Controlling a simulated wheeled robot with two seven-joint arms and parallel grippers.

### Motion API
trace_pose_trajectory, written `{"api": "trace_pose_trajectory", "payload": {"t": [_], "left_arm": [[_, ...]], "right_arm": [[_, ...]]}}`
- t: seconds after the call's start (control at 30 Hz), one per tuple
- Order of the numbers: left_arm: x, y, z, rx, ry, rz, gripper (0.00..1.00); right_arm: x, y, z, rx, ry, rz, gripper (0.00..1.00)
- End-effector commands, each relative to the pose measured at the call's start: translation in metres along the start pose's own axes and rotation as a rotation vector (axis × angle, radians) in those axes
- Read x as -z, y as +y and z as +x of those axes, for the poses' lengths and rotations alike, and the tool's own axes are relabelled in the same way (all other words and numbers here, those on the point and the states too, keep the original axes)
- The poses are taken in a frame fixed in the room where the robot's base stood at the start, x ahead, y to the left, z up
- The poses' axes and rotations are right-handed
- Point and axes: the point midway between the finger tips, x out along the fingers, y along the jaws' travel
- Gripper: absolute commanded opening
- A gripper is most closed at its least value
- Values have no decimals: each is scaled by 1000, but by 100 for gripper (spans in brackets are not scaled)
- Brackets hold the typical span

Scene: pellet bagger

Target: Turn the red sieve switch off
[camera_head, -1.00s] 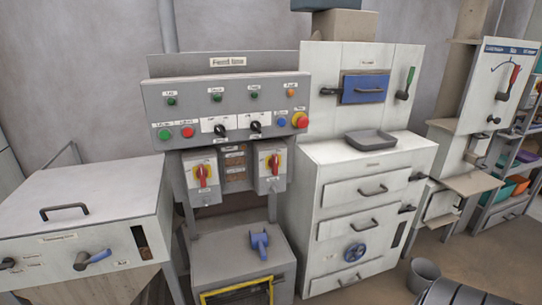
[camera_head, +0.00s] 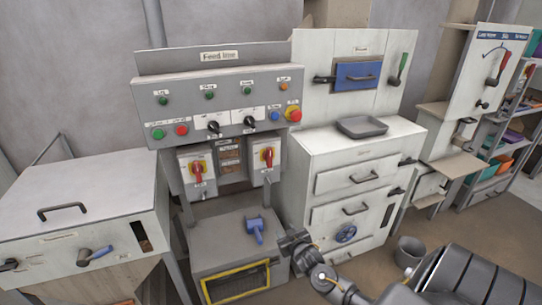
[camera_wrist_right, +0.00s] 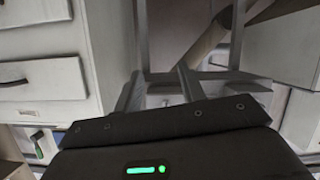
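My left gripper is not in view.
The feed line panel (camera_head: 230,88) carries buttons, lamps and two black knobs. A blue scoop (camera_head: 255,230) lies on the grey box below the switches. The white drawer cabinet (camera_head: 325,155) stands right, with a grey tray (camera_head: 362,127) on top. A grey bucket (camera_head: 408,250) is on the floor.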

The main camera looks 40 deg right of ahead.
Motion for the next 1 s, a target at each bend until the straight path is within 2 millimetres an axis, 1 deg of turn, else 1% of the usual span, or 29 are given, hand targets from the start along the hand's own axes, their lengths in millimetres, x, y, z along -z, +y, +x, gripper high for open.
{"api": "trace_pose_trajectory", "payload": {"t": [0.03,0.07,0.1,0.2,0.3,0.4,0.53,0.67,0.77,1.0], "left_arm": [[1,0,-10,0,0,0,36],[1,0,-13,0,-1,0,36],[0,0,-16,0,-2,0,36],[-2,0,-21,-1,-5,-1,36],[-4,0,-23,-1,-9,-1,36],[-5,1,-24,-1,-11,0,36],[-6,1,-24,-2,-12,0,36],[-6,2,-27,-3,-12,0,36],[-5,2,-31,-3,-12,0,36],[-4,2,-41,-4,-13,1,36]], "right_arm": [[58,10,-6,-7,83,32,40],[84,14,-10,-11,126,51,40],[116,19,-16,-14,177,76,40],[178,29,-34,-14,280,127,40],[214,34,-47,-12,342,159,40],[230,37,-54,-10,372,176,40],[233,38,-54,-10,379,180,40],[237,38,-47,-10,379,179,40],[243,39,-34,-11,379,178,40],[260,41,8,-12,378,178,40]]}}
